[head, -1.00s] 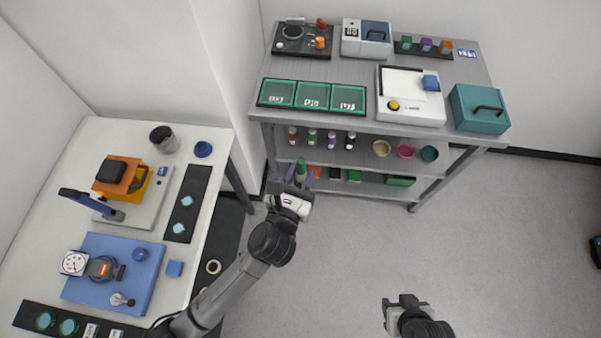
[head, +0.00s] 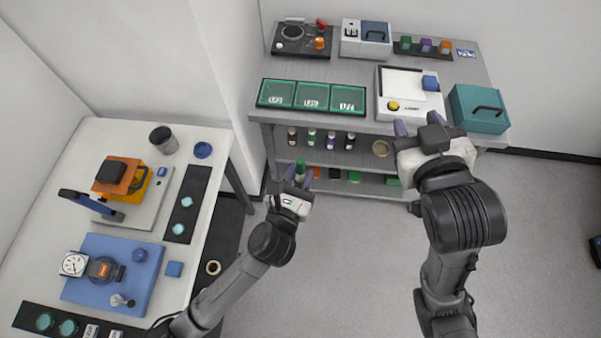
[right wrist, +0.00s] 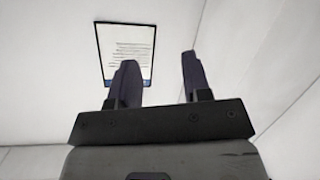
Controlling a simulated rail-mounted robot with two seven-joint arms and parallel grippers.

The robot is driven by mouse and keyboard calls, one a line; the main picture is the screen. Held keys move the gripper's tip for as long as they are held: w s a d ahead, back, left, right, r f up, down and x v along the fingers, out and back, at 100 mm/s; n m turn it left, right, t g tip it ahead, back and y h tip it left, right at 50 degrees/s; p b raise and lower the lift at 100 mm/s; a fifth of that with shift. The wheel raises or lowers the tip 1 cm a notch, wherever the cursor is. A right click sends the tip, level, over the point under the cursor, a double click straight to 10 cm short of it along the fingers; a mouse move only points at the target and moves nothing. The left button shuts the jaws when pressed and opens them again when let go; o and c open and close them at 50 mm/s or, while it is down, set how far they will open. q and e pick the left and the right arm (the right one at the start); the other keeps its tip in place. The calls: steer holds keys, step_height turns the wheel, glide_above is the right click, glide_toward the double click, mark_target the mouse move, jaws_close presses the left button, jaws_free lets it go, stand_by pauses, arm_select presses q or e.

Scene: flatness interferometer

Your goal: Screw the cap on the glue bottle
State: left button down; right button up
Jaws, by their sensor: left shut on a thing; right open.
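My left gripper (head: 299,175) is shut on a green bottle-like thing (head: 301,166), held upright in front of the metal shelf unit. I take it for the glue bottle; its label and mouth are too small to read. My right gripper (head: 417,124) is open and empty, raised near the front edge of the shelf unit's top, at the right. Its two dark fingers also show apart in the right wrist view (right wrist: 160,75), with nothing between them. I cannot pick out a loose cap with certainty.
The shelf unit (head: 350,70) carries green trays, a white device (head: 410,107) and a teal box (head: 478,108). Small bottles (head: 312,136) stand on its middle shelf. My right arm hides part of the shelves. A white bench (head: 110,140) is at left.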

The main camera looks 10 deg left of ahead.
steer(key=s+a+r+n+t+y, duration=0.1)
steer(key=a+r+n+t+y, duration=0.2)
steer(key=a+r, duration=0.45)
steer(key=s+a+r+n+t+y, duration=0.1)
steer(key=a+r+n+t+y, duration=0.25)
steer(key=r, duration=0.75)
steer(key=s+a+r+n+t, duration=0.1)
steer(key=a+r+n+t, duration=0.1)
steer(key=a+r+n, duration=0.6)
steer(key=s+a+r+n+g+y, duration=0.1)
steer(key=s+a+n+g+y, duration=0.1)
steer(key=a+n+g+y, duration=0.55)
steer(key=s+a+r+n+g+y, duration=0.1)
steer(key=s+a+n+g+y, duration=0.1)
steer(key=n+g+y, duration=0.9)
steer(key=a+f+n+g+h, duration=0.45)
steer(key=f+n, duration=0.45)
steer(key=n, duration=0.5)
steer(key=n+h, duration=1.8)
steer(key=h, duration=0.5)
glide_above(301, 161)
step_height(301, 161, down, 27)
steer(key=shift+a, duration=0.15)
steer(key=shift+n, duration=0.9)
